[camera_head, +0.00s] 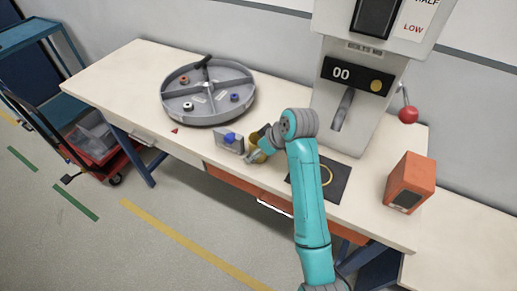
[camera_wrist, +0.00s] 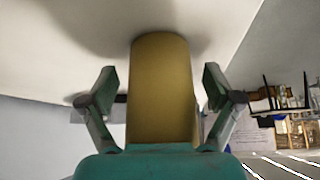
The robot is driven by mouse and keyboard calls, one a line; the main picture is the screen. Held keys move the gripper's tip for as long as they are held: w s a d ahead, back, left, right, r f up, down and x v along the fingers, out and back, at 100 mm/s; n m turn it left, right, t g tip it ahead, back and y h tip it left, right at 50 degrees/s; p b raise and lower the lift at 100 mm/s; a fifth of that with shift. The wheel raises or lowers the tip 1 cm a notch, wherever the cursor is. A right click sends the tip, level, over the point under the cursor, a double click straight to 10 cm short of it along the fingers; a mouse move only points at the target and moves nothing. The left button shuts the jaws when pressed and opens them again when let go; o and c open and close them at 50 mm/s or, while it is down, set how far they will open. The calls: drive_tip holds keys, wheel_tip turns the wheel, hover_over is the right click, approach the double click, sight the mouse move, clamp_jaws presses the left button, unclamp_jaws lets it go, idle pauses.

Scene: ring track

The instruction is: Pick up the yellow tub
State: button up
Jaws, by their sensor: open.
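The yellow tub (camera_wrist: 162,108) stands between the two spread fingers of my gripper (camera_wrist: 160,82) in the wrist view, with a gap visible on both sides. In the head view my gripper (camera_head: 262,146) is at the front part of the bench, around the tub (camera_head: 257,157), which is mostly hidden behind the gripper and wrist. My gripper is open, and the tub appears to rest on the bench top.
A grey round divided tray (camera_head: 208,118) with small rings lies on the bench (camera_head: 130,75). A small grey holder with a blue piece (camera_head: 230,140) stands close left of my gripper. A dispenser (camera_head: 360,95), a dark mat (camera_head: 330,190) and an orange box (camera_head: 409,182) are to the right.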

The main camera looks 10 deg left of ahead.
drive_tip(key=c, duration=1.3)
